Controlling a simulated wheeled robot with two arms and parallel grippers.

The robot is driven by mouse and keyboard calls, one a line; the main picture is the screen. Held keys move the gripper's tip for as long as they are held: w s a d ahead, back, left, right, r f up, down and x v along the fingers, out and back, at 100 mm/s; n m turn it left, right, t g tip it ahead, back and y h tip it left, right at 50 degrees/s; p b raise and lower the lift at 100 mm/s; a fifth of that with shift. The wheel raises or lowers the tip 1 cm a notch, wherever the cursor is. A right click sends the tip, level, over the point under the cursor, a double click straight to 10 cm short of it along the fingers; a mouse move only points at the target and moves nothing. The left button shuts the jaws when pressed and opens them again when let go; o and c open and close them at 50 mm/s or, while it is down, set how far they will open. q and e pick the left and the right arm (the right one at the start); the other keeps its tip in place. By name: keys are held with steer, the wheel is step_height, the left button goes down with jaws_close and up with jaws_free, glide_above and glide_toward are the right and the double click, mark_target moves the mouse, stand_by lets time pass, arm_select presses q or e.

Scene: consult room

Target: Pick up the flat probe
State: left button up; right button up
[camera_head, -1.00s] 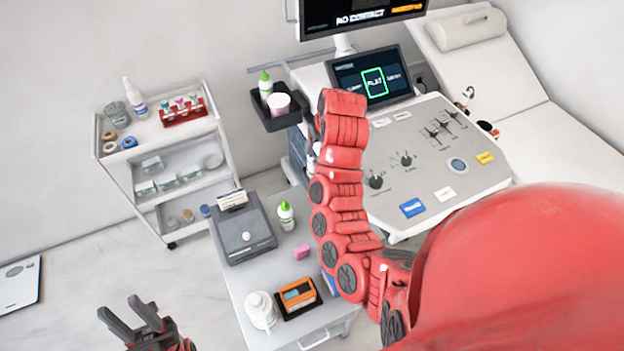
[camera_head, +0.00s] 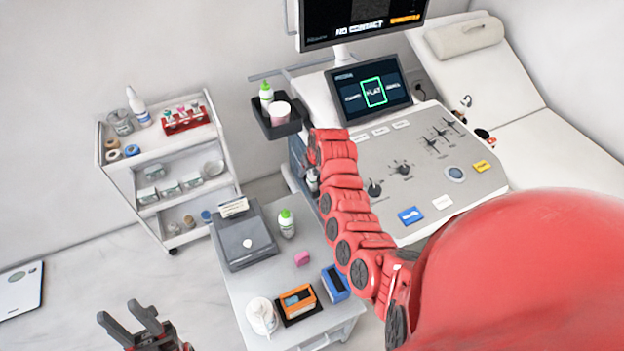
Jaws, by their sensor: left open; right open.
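No thing in view is clearly marked as the flat probe. The console screen (camera_head: 370,91) shows "FLAT" in a green box. A small pale and dark object (camera_head: 312,181) at the left side of the ultrasound console (camera_head: 432,160) is partly covered by my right arm. I cannot tell if it is a probe. Small objects (camera_head: 467,101) stand at the console's right edge, too small to identify. My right arm reaches from the lower right up to the console's left side; its gripper is hidden. My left gripper (camera_head: 121,312) is open and empty at the lower left, above the floor.
A small table (camera_head: 240,290) holds a grey device (camera_head: 245,236), a green-capped bottle (camera_head: 286,223), a pink block (camera_head: 302,258), an orange box (camera_head: 298,300) and a blue box (camera_head: 335,281). A shelf cart (camera_head: 160,150) stands at the left, an exam couch (camera_head: 560,150) at the right.

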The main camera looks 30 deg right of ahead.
steer(key=shift+x, duration=0.85)
steer(key=shift+s, duration=0.1)
jaws_close()
